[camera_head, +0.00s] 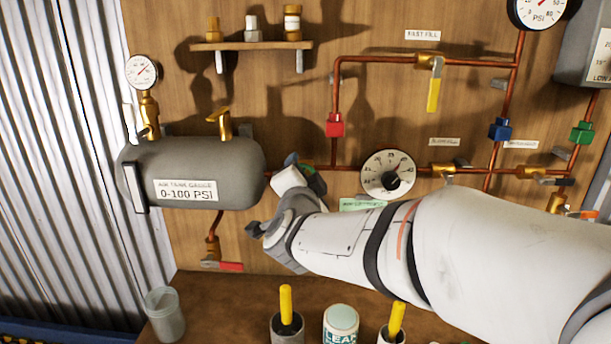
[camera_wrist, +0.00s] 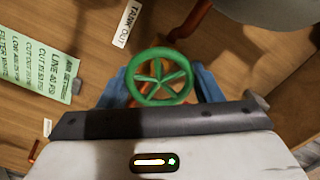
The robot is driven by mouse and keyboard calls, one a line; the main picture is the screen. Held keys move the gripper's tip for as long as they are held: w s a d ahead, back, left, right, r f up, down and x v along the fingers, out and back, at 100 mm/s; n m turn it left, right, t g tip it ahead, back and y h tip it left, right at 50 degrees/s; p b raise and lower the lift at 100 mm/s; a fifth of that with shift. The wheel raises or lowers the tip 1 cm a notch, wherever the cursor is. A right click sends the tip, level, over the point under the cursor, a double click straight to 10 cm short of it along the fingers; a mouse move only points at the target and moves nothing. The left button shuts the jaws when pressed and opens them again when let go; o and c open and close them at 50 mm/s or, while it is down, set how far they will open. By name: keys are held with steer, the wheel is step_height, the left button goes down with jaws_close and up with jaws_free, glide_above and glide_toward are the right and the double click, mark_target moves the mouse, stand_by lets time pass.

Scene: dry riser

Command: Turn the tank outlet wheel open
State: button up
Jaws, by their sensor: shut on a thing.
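The tank outlet wheel (camera_wrist: 160,77) is a green spoked handwheel, seen face-on in the wrist view below a label reading "TANK OUT" (camera_wrist: 127,23). In the head view only a sliver of the green wheel (camera_head: 316,183) shows beside my gripper (camera_head: 292,172); the rest is hidden behind it. In the wrist view my gripper (camera_wrist: 162,88) has a blue finger on each side of the wheel, shut on its rim. The grey air tank (camera_head: 240,165) is just left of the gripper, with the copper pipe running right from the wheel.
A round dial gauge (camera_head: 388,174) sits on the pipe right of my gripper. A green note (camera_wrist: 45,68) is on the board. A yellow-handled valve (camera_head: 434,85) is above right. A bench (camera_head: 240,290) below holds a glass jar (camera_head: 165,314) and several containers.

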steer(key=shift+f, duration=0.1)
steer(key=o, duration=1)
steer(key=shift+c, duration=0.2)
steer(key=s, duration=0.8)
steer(key=shift+a, duration=0.15)
steer(key=shift+w, duration=0.1)
